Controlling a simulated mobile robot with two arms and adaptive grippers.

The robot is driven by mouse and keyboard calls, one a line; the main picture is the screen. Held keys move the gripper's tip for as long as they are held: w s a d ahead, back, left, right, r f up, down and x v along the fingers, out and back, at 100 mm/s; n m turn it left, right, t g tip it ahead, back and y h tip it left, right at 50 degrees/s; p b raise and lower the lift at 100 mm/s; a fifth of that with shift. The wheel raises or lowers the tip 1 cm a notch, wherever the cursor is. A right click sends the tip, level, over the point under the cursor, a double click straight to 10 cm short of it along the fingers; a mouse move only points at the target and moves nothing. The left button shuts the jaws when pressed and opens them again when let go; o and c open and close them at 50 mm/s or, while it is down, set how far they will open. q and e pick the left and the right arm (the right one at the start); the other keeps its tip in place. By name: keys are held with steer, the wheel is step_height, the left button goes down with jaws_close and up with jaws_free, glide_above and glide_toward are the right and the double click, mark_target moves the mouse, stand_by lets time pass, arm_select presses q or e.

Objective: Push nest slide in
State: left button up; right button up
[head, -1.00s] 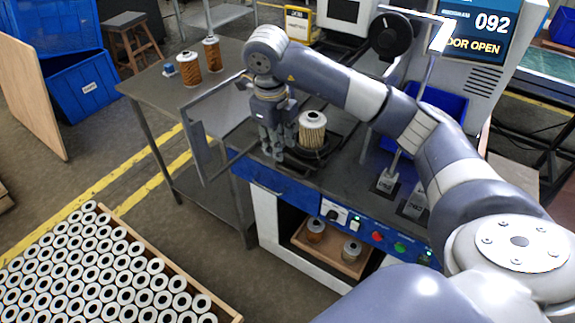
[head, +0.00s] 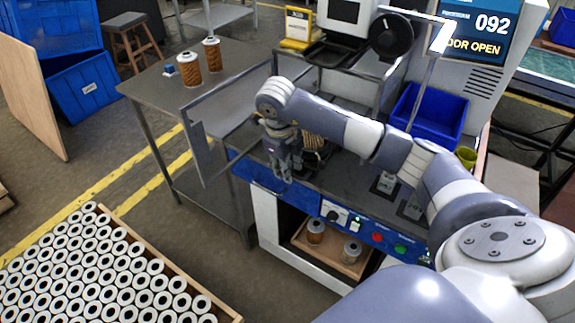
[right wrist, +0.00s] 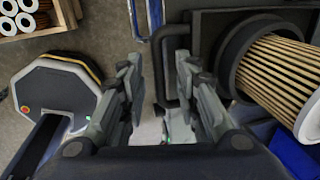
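The filter cartridge (right wrist: 280,75), pleated and tan with a pale end ring, stands in a round black nest (right wrist: 232,60) on the dark slide plate. In the head view the cartridge (head: 314,142) is mostly hidden behind my right arm. A black bar handle (right wrist: 160,42) sticks out from the slide's front edge. My right gripper (right wrist: 157,68) is open, its fingers apart, with the handle close to the right finger; contact cannot be told. In the head view the right gripper (head: 280,172) hangs just in front of the nest, above the bench's front edge. My left gripper is not in view.
An open door frame (head: 200,148) stands left of the nest. A blue bin (head: 428,112) sits behind the bench at right. Front-panel buttons (head: 376,237) lie below right. Two brown cartridges (head: 189,70) stand on the side table (head: 160,95). The machine screen (head: 476,45) reads door open.

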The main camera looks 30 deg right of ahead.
mark_target(306, 149)
steer(key=shift+c, duration=0.6)
jaws_close()
steer(key=w+d+b, duration=0.1)
steer(key=d, duration=0.2)
steer(key=w+d+b, duration=0.1)
steer(key=d, duration=0.1)
steer(key=w+d, duration=0.1)
steer(key=d, duration=0.2)
steer(key=shift+w+d+b, duration=0.3)
steer(key=shift+b, duration=0.1)
steer(key=shift+o, duration=0.6)
jaws_free()
step_height(306, 149, up, 12)
steer(key=a, duration=0.2)
steer(key=shift+s, duration=0.4)
